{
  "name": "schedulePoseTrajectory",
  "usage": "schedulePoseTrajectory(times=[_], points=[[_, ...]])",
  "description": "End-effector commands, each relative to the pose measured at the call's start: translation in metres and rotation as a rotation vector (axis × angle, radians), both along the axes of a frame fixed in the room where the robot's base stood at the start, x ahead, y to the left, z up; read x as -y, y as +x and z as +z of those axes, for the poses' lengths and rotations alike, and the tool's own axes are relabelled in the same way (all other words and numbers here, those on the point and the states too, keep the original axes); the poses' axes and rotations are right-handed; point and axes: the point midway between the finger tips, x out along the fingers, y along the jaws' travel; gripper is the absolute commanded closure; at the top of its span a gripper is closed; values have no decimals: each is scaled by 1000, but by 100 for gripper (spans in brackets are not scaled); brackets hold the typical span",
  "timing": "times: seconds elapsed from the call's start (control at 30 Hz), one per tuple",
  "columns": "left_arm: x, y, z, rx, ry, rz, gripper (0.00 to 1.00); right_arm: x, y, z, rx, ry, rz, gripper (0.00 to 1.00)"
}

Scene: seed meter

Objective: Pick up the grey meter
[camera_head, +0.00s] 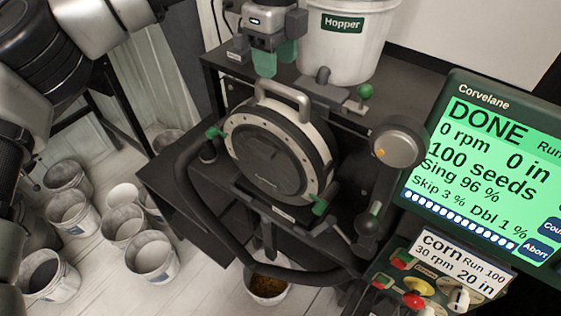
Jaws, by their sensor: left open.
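The grey meter (275,158) is a round, drum-like housing with a pale bolted rim, a dark face and a grey carrying handle (287,94) on top. It sits upright in a dark stand in the middle of the view, with green-tipped levers (214,133) beside it. My left gripper (276,59) is above and behind the handle in the picture, with its green fingertips pointing down. It is open, with nothing seen between the fingers, and looks apart from the handle. My right gripper is not in view.
A white hopper bucket (340,50) stands right of my left gripper. A green display (485,170) reads DONE, with a control box (440,275) below. A dark curved tube (205,225) loops around the meter's front. Several buckets (150,255) stand on the floor at left.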

Motion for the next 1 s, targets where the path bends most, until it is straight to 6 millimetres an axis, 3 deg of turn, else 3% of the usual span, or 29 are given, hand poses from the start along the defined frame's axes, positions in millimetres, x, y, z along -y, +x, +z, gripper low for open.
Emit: schedulePoseTrajectory(times=[0.17,0.37,0.5,0.77,1.0], points=[[-1,-1,-12,-3,0,0,50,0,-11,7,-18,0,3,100],[-1,-3,-37,-5,1,-1,50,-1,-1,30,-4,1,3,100],[-1,-2,-55,-3,0,1,50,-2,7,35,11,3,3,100],[-1,-2,-61,1,-1,1,50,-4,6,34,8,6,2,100],[-1,-2,-61,0,-1,1,84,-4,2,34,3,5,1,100]])
